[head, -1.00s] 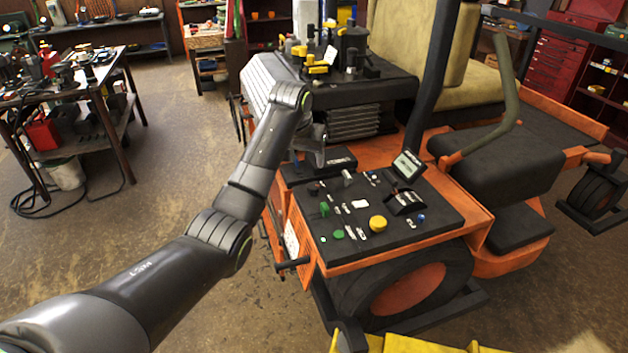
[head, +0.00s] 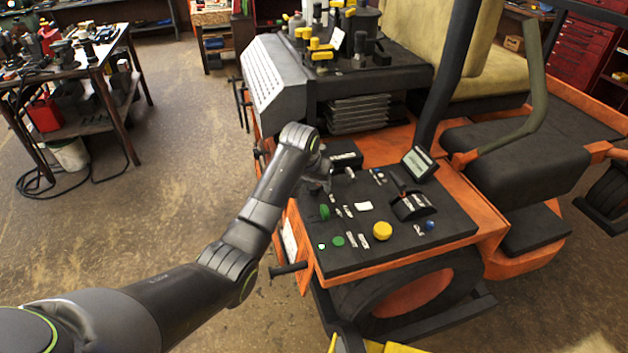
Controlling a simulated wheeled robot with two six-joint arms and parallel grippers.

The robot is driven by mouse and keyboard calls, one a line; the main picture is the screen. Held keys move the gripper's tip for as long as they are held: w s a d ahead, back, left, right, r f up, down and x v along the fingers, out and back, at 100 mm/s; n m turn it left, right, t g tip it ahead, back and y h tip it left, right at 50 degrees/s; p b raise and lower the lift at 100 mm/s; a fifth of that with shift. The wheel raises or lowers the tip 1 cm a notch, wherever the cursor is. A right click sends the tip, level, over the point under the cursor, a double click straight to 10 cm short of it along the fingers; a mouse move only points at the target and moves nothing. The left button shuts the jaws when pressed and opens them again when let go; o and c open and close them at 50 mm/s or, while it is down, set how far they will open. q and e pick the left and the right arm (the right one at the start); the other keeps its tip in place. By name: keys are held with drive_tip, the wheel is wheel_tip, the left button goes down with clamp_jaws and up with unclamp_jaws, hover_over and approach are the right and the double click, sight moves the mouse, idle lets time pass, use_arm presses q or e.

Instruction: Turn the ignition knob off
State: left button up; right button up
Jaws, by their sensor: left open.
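The mower's black control panel (head: 400,240) lies on the orange body and carries several small controls. They include a green upright knob (head: 324,212), a round green button (head: 338,241), a large yellow button (head: 382,231) and a silver lever or key-like piece (head: 349,173). I cannot tell for sure which control is the ignition knob. My left gripper (head: 327,183) is open at the panel's far left corner, pointing down over it. My forearm and wrist partly hide its fingers and the controls beneath. I cannot tell whether it touches any. My right gripper is out of view.
A small display (head: 419,163) stands tilted at the panel's far edge, near a black lever block (head: 413,206). The grey engine housing (head: 276,82) rises behind my wrist. A black rod (head: 287,269) sticks out at the panel's left.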

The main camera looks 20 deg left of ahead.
use_arm(q)
drive_tip(key=shift+s, duration=0.15)
drive_tip(key=c, duration=1)
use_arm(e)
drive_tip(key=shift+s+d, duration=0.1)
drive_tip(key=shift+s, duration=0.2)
use_arm(q)
drive_tip(key=shift+n, duration=0.3)
drive_tip(key=shift+d, duration=0.1)
drive_tip(key=n+y, duration=0.1)
drive_tip(key=n, duration=0.1)
drive_tip(key=n+y, duration=0.1)
drive_tip(key=n, duration=0.2)
drive_tip(key=shift+d+r+g, duration=0.1)
drive_tip(key=shift+d+g, duration=0.1)
drive_tip(key=shift+g, duration=0.1)
drive_tip(key=n, duration=0.1)
drive_tip(key=n+y, duration=0.1)
drive_tip(key=n, duration=0.2)
drive_tip(key=shift+w+d+g+y, duration=0.15)
drive_tip(key=shift+w+g+y, duration=0.15)
drive_tip(key=shift+g, duration=0.1)
drive_tip(key=shift+n+g, duration=0.3)
drive_tip(key=shift+n, duration=0.8)
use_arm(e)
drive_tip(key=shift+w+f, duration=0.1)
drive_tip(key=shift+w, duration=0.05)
